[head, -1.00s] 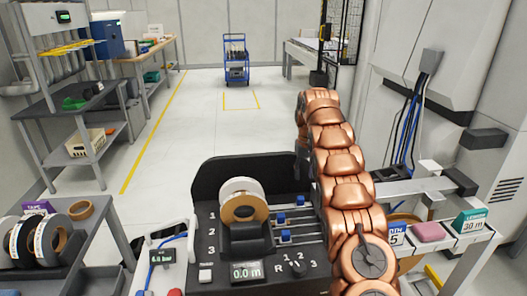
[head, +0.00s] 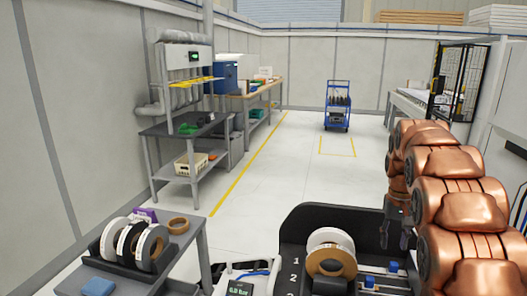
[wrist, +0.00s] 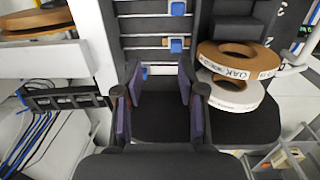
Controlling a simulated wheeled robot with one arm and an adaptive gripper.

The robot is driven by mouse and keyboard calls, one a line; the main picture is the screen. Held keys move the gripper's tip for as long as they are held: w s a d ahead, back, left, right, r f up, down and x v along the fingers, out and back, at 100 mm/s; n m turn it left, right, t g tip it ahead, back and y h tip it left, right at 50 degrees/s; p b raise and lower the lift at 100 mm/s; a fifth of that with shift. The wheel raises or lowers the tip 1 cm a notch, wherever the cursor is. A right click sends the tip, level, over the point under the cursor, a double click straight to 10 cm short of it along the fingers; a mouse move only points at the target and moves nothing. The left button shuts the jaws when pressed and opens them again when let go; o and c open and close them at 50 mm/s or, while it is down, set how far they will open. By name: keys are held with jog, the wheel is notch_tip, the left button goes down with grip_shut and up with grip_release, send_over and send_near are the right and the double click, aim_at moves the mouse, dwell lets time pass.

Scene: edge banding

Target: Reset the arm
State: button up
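My copper-coloured arm stands at the right of the head view, bent over, with my dark gripper (head: 395,228) hanging down beside the black machine (head: 345,218). In the wrist view my gripper (wrist: 158,88) is open, its two purple-padded fingers apart with nothing between them. It hangs over the machine's dark top, near the rails with blue clamps (wrist: 178,8). A wood-coloured tape roll marked OAK (wrist: 205,50) lies on a white roll (wrist: 235,97) to the right of the fingers.
At the left, a grey cart (head: 195,232) carries several tape rolls (head: 130,245). Shelving (head: 180,155) and a workbench (head: 262,92) line the left wall. A blue trolley (head: 338,105) stands at the back. The floor between is clear.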

jog(key=s+a+f+n, duration=0.1)
jog(key=s+a, duration=0.4)
jog(key=s, duration=0.8)
jog(key=s+a+f, duration=0.2)
jog(key=s+a, duration=0.4)
jog(key=s, duration=0.6)
jog(key=s+a+f+n+g, duration=0.1)
jog(key=s+a, duration=0.4)
jog(key=s, duration=0.8)
jog(key=shift+s+a+f+n, duration=0.25)
jog(key=shift+s+f+n, duration=0.05)
jog(key=shift+s, duration=0.05)
